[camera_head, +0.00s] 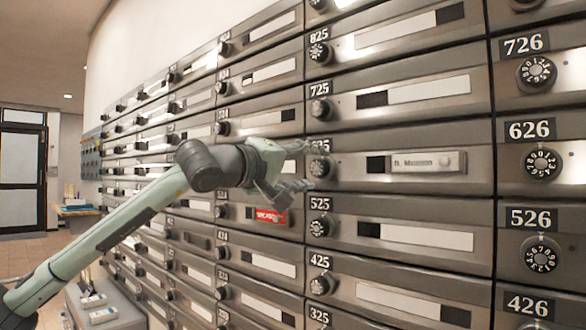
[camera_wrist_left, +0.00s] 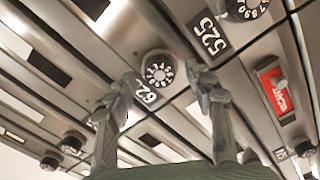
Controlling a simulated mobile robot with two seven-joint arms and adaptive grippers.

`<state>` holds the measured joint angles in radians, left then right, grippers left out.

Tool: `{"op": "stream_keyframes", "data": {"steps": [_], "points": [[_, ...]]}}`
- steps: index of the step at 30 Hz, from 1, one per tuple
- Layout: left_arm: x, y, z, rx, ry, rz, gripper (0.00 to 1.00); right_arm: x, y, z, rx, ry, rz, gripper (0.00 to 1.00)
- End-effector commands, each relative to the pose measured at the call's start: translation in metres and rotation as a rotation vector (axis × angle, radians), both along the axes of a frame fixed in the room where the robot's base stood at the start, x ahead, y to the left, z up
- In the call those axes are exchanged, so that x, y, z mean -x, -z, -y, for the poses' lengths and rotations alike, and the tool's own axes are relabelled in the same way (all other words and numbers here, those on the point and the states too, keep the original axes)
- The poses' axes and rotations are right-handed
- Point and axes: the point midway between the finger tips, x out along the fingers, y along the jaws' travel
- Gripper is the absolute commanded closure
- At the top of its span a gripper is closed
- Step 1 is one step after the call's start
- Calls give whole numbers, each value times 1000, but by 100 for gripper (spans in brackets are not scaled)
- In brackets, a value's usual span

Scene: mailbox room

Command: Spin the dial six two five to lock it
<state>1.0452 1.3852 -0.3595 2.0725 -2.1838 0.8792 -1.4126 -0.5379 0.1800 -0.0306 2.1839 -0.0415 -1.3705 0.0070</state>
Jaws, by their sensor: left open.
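The 625 dial (camera_head: 320,168) is a round black knob with white numbers on a grey mailbox door, under its number plate. My left gripper's fingers partly cover the plate in the head view. In the left wrist view the dial (camera_wrist_left: 158,70) shows between the two fingertips, with a plate reading "62" (camera_wrist_left: 148,97) beside it, its last digit hidden. My left gripper (camera_head: 300,168) is open in front of the dial, fingers on either side; contact cannot be told. It also shows open in the left wrist view (camera_wrist_left: 163,82). My right gripper is not in view.
The 725 dial (camera_head: 320,109) is above and the 525 dial (camera_head: 321,227) below. The 626 dial (camera_head: 542,164) is to the right. A name card (camera_head: 425,162) is on the 625 door. A red label (camera_head: 270,216) is on a door at lower left.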

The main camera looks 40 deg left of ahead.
Motion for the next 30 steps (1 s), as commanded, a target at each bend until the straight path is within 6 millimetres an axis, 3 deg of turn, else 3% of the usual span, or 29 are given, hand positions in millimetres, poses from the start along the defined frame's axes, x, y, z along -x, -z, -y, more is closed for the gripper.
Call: {"op": "stream_keyframes", "data": {"steps": [24, 30], "points": [[101, -1, -8, -6, -3, 0, 47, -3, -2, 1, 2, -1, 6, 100], [114, 0, -9, -3, -2, -1, 47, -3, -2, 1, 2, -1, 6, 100]]}}
